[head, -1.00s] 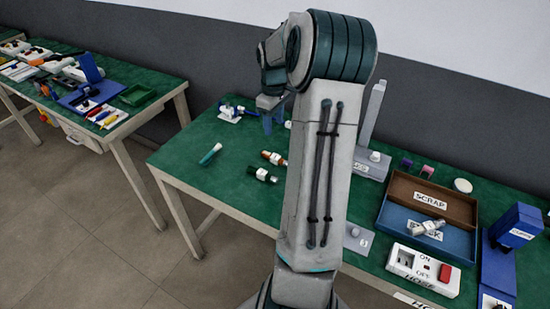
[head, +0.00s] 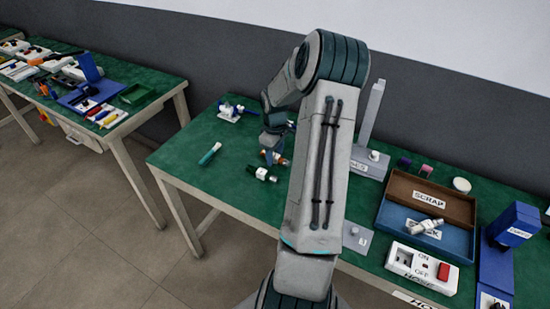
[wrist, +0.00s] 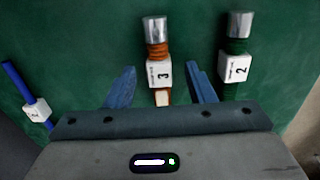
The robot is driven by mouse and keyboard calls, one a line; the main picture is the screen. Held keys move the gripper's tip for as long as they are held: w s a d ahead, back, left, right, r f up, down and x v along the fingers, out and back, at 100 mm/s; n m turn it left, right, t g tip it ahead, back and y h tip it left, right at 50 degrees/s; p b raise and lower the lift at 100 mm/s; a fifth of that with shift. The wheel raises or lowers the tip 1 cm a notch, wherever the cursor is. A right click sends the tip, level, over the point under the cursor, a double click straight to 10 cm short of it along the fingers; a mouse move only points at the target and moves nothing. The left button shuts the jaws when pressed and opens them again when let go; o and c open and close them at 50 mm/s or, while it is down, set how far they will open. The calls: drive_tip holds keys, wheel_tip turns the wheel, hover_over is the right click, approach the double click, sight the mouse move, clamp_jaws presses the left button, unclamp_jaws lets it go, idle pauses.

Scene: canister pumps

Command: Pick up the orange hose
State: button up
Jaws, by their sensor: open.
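The orange hose (wrist: 157,50) shows in the wrist view with a silver metal end and a white tag marked 3. It lies lengthwise between the two fingers of my open gripper (wrist: 160,85), with a finger on each side. I cannot tell whether the fingers touch it or how far above it they are. In the head view my gripper (head: 269,155) is over the near bench, and the orange hose (head: 281,161) is partly hidden by it.
A dark green hose (wrist: 238,60) with tag 2 lies right of the orange one in the wrist view. A blue hose (wrist: 18,80) lies left. On the bench are a teal tube (head: 210,153), a SCRAP tray (head: 455,195) and a switch box (head: 420,268).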

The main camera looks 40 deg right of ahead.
drive_tip(key=c, duration=1.1)
drive_tip(key=shift+o, duration=0.2)
